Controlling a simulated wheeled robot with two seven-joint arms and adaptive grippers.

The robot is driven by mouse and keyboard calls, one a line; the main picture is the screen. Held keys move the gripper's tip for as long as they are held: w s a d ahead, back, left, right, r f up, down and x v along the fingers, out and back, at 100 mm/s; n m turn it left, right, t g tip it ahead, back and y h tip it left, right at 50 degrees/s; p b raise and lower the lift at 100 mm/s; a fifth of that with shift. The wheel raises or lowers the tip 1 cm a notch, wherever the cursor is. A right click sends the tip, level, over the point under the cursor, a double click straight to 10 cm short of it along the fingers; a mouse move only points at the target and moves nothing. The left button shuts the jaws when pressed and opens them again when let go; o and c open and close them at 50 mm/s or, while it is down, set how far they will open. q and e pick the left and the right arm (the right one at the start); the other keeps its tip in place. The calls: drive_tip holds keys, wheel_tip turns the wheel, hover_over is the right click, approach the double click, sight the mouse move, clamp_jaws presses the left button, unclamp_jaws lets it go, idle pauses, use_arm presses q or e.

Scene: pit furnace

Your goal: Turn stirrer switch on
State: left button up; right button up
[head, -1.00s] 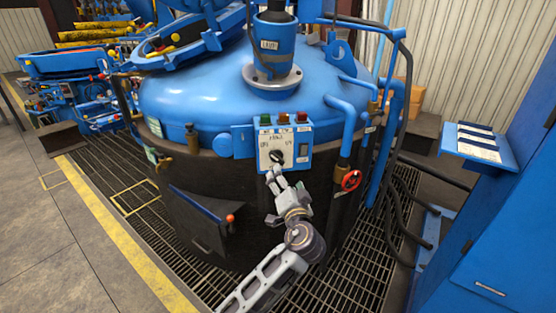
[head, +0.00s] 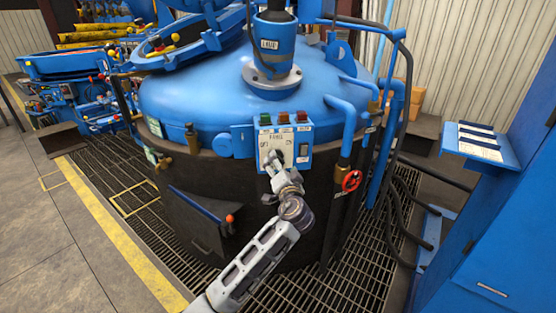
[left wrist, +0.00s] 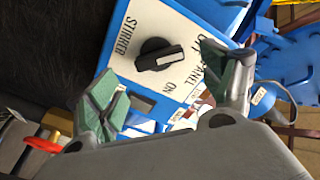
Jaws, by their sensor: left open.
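In the head view the control panel (head: 264,137) is on the front of the blue-topped furnace, and my gripper hides most of the knob. My left gripper (head: 272,161) is close in front of the panel. Its green-padded fingers are spread open in the left wrist view (left wrist: 166,90), with the knob beyond the gap, apart from both pads. My right gripper is out of view.
Green, orange and red lamps (head: 283,117) top the panel, and a dark rocker switch (head: 303,151) sits at its right. A red valve wheel (head: 351,181) and blue pipes stand right of the panel. A red-knobbed lever (head: 229,218) juts out lower left. Grated floor surrounds the furnace.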

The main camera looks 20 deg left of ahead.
use_arm(q)
drive_tip(key=shift+b+x, duration=0.3)
drive_tip(key=shift+x, duration=2.5)
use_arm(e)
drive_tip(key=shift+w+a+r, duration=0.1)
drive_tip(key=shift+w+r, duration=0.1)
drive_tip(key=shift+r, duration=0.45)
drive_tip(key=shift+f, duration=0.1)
use_arm(q)
drive_tip(key=shift+c, duration=0.7)
drive_tip(key=c, duration=0.9)
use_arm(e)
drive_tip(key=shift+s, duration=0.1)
